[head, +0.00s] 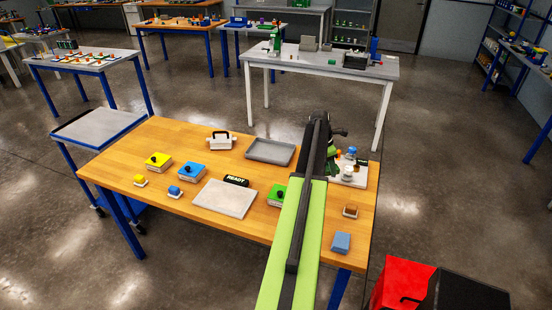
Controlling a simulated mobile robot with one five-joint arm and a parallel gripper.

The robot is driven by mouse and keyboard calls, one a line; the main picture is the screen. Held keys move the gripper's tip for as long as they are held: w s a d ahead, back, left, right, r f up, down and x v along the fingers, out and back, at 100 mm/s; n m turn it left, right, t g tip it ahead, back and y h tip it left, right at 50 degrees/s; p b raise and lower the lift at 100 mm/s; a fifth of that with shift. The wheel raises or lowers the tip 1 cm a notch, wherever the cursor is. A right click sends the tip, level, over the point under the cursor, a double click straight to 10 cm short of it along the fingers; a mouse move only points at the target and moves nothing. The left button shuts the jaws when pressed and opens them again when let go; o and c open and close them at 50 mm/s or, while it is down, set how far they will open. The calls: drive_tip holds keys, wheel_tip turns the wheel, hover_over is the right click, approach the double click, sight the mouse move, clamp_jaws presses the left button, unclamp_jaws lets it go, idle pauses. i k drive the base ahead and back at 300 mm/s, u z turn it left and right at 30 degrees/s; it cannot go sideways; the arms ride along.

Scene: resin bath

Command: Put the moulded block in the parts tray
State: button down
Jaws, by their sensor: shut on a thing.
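My gripper (338,132) is at the far right of the wooden table, at the end of my green and black arm. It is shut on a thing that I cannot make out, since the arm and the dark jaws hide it. A shallow grey tray (270,152), seemingly the parts tray, lies empty at the table's back, left of my gripper. I cannot single out the moulded block.
Knobbed boxes in yellow (158,161), blue (192,172) and green (277,196) stand around a pale plate (225,199) with a READY sign (236,181). A white handled item (220,141) stands behind. A white board (352,177) with small items is under my gripper's side.

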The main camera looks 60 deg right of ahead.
sight(271, 154)
drive_tip(key=z, duration=0.65)
drive_tip(key=i, duration=0.75)
drive_tip(key=z, duration=0.3)
